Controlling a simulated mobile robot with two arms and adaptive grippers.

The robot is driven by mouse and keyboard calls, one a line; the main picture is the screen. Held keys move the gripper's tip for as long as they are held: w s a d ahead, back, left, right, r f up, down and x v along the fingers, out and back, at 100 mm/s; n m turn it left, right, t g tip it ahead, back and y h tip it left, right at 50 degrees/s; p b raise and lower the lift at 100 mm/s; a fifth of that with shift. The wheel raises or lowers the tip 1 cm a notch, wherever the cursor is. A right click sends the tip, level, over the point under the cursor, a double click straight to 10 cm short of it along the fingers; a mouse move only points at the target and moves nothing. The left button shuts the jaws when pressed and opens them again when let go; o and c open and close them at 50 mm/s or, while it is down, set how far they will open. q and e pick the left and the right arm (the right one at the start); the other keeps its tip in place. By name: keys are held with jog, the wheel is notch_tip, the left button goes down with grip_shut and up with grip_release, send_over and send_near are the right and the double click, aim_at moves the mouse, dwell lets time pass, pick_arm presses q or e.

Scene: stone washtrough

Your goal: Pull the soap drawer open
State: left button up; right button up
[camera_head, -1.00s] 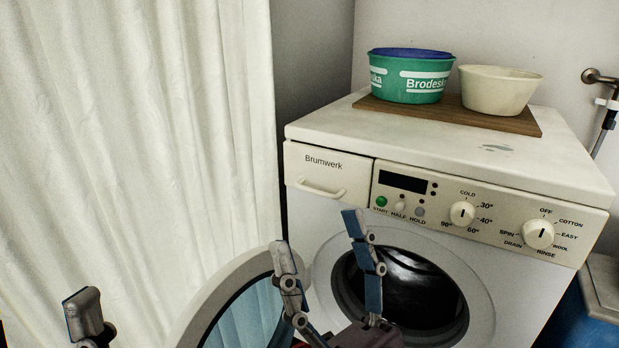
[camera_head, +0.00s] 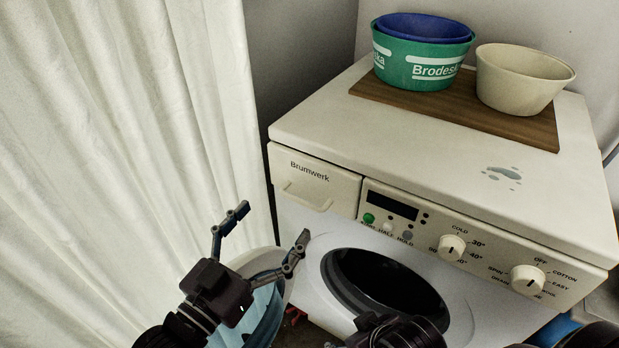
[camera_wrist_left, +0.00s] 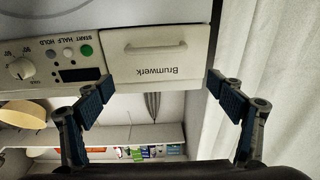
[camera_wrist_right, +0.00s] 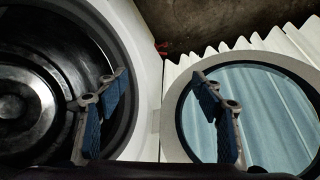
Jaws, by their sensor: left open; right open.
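The cream soap drawer (camera_head: 335,188) is the panel marked Brumwerk at the washer's upper left, and looks flush with the front. In the left wrist view the drawer (camera_wrist_left: 170,62) appears upside down, between and beyond the fingers. My left gripper (camera_head: 272,226) is open and empty, in front of and below the drawer, not touching it. My right gripper (camera_wrist_right: 160,82) is open and empty in its wrist view, before the gap between drum opening and door. In the head view its fingers are not clearly visible.
The round washer door (camera_wrist_right: 262,110) stands open, beside the drum opening (camera_head: 385,280). A control panel (camera_head: 425,222) with knobs is right of the drawer. A white curtain (camera_head: 120,130) hangs at left. A green tub (camera_head: 415,70) and cream bowl (camera_head: 520,80) stand on a board on top.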

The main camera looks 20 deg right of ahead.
aim_at(299, 203)
pick_arm(q)
jog(key=shift+g, duration=0.6)
jog(key=x, duration=0.3)
jog(key=f+x, duration=0.1)
jog(key=x, duration=0.2)
jog(key=b+x, duration=0.1)
jog(key=x, duration=0.2)
jog(key=shift+s+f, duration=0.15)
jog(key=shift+f, duration=0.25)
pick_arm(e)
jog(key=shift+g, duration=0.8)
jog(key=s, duration=0.1)
jog(key=s+d, duration=0.1)
jog(key=s, duration=0.1)
jog(key=shift+s+d+f, duration=0.25)
jog(key=shift+s+d, duration=0.1)
jog(key=shift+s, duration=0.05)
pick_arm(q)
jog(key=shift+c, duration=0.4)
jog(key=c, duration=1.3)
